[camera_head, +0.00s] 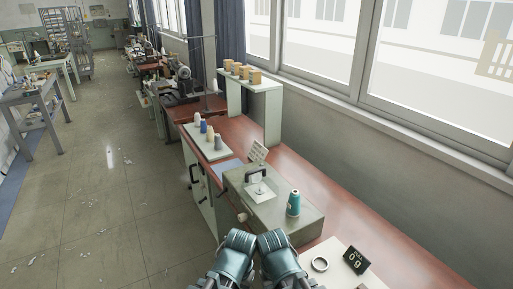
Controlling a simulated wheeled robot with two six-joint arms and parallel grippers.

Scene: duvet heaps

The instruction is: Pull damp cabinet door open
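A pale cabinet (203,207) stands under the near end of the red-topped bench, to the left of the bench's front edge. Its front shows dark bar handles (192,174), and its doors look shut or nearly so; the steep angle hides the gaps. I cannot tell which door is the damp one. Two teal rounded parts of my arms show side by side at the bottom centre, near the bench's front corner. No gripper fingers show on either arm, and nothing is seen touching the cabinet.
Floor (110,220) to the left is open, with scattered scraps.

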